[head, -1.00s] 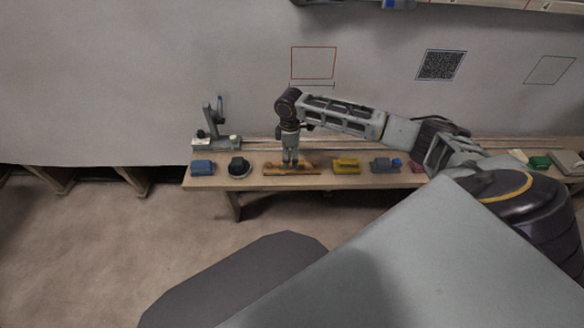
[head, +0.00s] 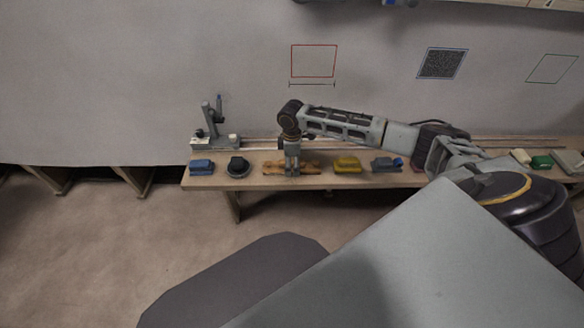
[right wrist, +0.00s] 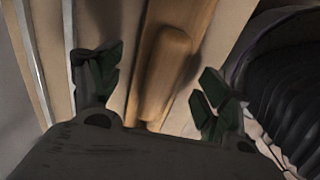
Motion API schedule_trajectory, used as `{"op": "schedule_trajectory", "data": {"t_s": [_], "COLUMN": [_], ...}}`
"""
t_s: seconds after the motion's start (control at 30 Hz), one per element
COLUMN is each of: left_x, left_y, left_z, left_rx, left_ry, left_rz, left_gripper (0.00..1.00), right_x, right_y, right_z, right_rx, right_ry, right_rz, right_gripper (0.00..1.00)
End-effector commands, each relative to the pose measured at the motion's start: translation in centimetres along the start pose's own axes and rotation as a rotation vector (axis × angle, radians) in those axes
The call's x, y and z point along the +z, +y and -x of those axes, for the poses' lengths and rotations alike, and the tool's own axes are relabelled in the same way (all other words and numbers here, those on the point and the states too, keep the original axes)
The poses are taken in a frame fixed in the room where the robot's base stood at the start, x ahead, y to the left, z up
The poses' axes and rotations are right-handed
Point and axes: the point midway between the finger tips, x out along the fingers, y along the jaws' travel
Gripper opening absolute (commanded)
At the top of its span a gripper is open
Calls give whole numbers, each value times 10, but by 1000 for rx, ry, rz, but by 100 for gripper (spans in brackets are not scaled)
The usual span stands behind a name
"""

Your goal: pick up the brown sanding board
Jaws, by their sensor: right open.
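The brown sanding board (head: 311,168) lies on the narrow wooden bench in the head view, partly hidden behind my right gripper (head: 292,172). In the right wrist view the board's rounded wooden handle (right wrist: 163,72) runs between the two fingers of my right gripper (right wrist: 158,92). The fingers are open, one on each side of the handle, with gaps showing at both sides. I cannot tell exactly how far down the fingertips reach. My left gripper is in neither view.
On the bench (head: 262,184), a black round tool (head: 238,167) and a blue block (head: 202,167) are left of the board. A yellow tool (head: 347,164) and a grey-blue tool (head: 385,164) are to its right. A grey stand (head: 212,130) is at the back left.

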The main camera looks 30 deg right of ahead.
Motion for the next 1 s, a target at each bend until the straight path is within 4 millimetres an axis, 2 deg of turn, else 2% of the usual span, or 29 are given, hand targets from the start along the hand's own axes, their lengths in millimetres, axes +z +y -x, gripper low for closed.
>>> {"op": "schedule_trajectory", "data": {"t_s": [0.6, 1.0], "left_x": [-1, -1], "left_y": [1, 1], "left_z": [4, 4], "left_rx": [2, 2], "left_ry": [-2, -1], "left_rz": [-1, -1], "left_gripper": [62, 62], "right_x": [0, 0], "right_y": [0, 0], "right_z": [-5, -5], "right_rx": [0, 0], "right_ry": [0, 0], "right_rz": [0, 0], "right_gripper": [76, 24]}}
